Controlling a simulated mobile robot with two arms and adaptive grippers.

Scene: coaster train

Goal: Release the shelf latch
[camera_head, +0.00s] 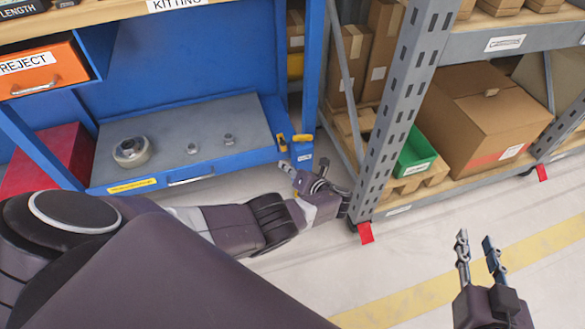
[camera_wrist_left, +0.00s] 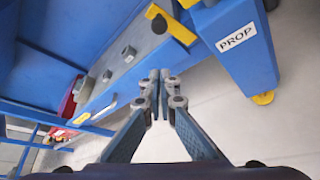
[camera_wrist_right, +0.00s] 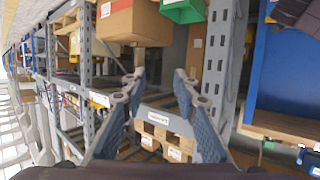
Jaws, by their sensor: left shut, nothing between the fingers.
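The shelf latch appears as a yellow lever (camera_head: 302,138) at the front right corner of the blue workbench's grey shelf (camera_head: 240,115). In the left wrist view the yellow latch (camera_wrist_left: 175,24) sits at the top, on the blue shelf edge beside a blue prop leg (camera_wrist_left: 245,50) labelled PROP. My left gripper (camera_head: 287,167) is shut and empty. It is just below and in front of the latch, apart from it. In the left wrist view its fingertips (camera_wrist_left: 159,76) meet below the latch. My right gripper (camera_head: 476,242) is open and empty over the floor at right.
A metal ring part (camera_head: 131,151) and two small parts lie on the grey shelf. An orange REJECT bin (camera_head: 42,70) hangs at left. A grey rack upright (camera_head: 395,110) with cartons and a green bin (camera_head: 415,153) stands right of my left gripper. The floor in front is clear.

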